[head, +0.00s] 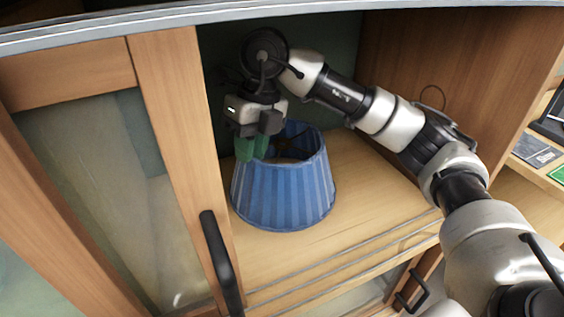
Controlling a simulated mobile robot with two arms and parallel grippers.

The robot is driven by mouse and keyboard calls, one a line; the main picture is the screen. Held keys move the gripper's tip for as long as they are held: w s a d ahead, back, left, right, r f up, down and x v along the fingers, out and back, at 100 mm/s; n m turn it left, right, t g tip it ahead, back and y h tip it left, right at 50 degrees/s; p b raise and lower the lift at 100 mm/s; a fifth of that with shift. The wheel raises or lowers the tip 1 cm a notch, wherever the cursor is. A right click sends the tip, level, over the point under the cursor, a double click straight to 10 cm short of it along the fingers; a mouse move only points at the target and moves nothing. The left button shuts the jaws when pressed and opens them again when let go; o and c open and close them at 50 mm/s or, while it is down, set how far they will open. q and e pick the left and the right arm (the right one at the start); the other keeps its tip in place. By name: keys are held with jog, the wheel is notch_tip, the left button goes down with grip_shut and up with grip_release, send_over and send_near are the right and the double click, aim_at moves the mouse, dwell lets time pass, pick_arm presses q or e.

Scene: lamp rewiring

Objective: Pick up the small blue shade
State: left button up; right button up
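The small blue shade (284,192) stands upright on a wooden cabinet shelf. It has a pleated surface and a narrower open top. My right gripper (252,148) points down at the left of the shade's top rim. Its green fingertips overlap the rim in the head view. They lie close together, and I cannot tell whether they are closed on the rim or only beside it. My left gripper is not in view.
A glass-paned cabinet door (160,90) with a black handle (221,262) is at the left of the shade. A wooden side panel (470,70) bounds the compartment at right. The shelf (375,190) is bare right of the shade. A cabinet edge (250,12) crosses the top.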

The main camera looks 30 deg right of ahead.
jog(key=shift+p+x, duration=0.45)
jog(key=shift+x, duration=1.35)
jog(key=shift+s, duration=0.1)
grip_shut()
jog(key=shift+r, duration=0.1)
jog(key=shift+r, duration=0.1)
